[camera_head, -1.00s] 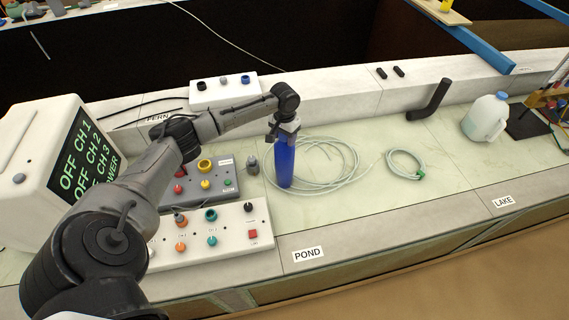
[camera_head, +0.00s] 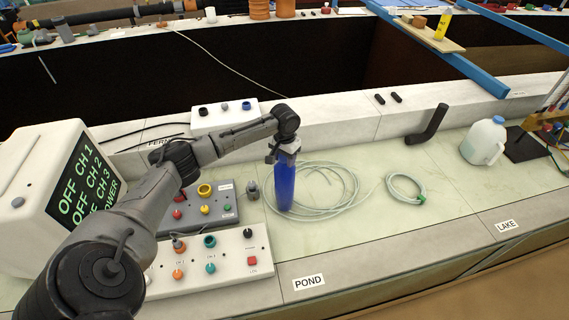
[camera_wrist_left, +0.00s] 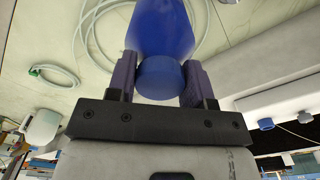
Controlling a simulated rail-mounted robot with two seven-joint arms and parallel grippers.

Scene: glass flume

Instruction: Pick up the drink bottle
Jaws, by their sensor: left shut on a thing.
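The drink bottle (camera_head: 285,184) is tall and blue and stands upright, or nearly so, on the pale bench beside a coiled hose. My left gripper (camera_head: 285,150) comes down on its top end from above. In the left wrist view the blue bottle (camera_wrist_left: 160,28) points away from the gripper, with its round cap (camera_wrist_left: 160,78) between the two fingers. The left gripper (camera_wrist_left: 160,85) is shut on the bottle's cap end. I cannot tell whether the bottle's base touches the bench. My right gripper is not in view.
A coiled pale hose (camera_head: 345,192) lies around the bottle's right side. Control boxes with knobs (camera_head: 225,262) stand at the left, near a white display box (camera_head: 25,185). A smaller hose coil (camera_head: 392,186), a black elbow pipe (camera_head: 430,125) and a white jug (camera_head: 484,142) are to the right.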

